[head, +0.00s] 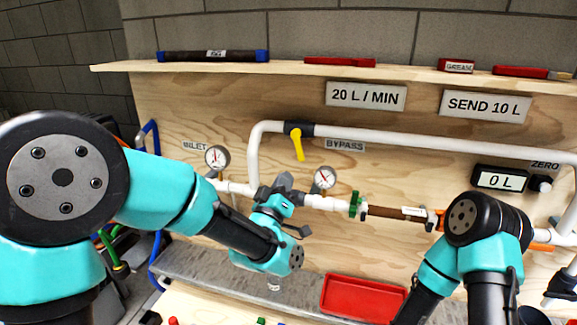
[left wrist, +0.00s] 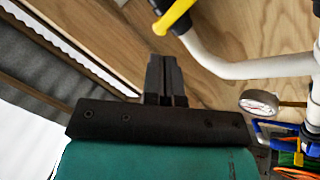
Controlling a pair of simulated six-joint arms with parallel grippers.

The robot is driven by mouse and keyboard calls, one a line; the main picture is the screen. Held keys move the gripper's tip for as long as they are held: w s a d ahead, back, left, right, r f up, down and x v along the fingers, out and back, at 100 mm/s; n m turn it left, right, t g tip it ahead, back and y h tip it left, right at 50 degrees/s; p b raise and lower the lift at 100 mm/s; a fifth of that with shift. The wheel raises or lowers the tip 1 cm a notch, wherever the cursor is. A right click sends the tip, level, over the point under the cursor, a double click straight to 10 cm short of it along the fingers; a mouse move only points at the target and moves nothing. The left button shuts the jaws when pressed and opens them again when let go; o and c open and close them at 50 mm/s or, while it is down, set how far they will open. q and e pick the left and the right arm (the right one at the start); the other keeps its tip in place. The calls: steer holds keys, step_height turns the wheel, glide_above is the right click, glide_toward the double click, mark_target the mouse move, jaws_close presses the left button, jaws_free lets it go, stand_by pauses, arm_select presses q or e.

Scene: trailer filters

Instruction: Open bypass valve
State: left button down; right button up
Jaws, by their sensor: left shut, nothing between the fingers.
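The bypass valve shows as a yellow lever (head: 297,143) on a black body in the upper white pipe, left of the BYPASS label (head: 345,146). The lever hangs downward, across the pipe. In the left wrist view the yellow lever (left wrist: 176,14) is at the top, just beyond the fingertips. My left gripper (head: 286,181) is below the lever and apart from it, in front of the lower pipe. Its dark fingers (left wrist: 165,60) are together and empty. My right arm is at the right; its gripper does not show.
A brown filter (head: 398,212) with a green ring is in the lower pipe. A shelf (head: 300,67) holds tools above. A red tray (head: 362,296) lies below.

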mark_target(298, 147)
arm_select(q)
steer(key=w+a+f+n+g+h, duration=0.2)
steer(key=w+a+n+g+h, duration=0.3)
steer(key=g, duration=0.6)
steer(key=shift+w+a+f+h, duration=0.15)
steer(key=shift+w+a+h, duration=0.3)
steer(key=shift+a+h, duration=1.1)
steer(key=shift+d+h, duration=0.25)
steer(key=x, duration=1)
steer(key=shift+d, duration=0.15)
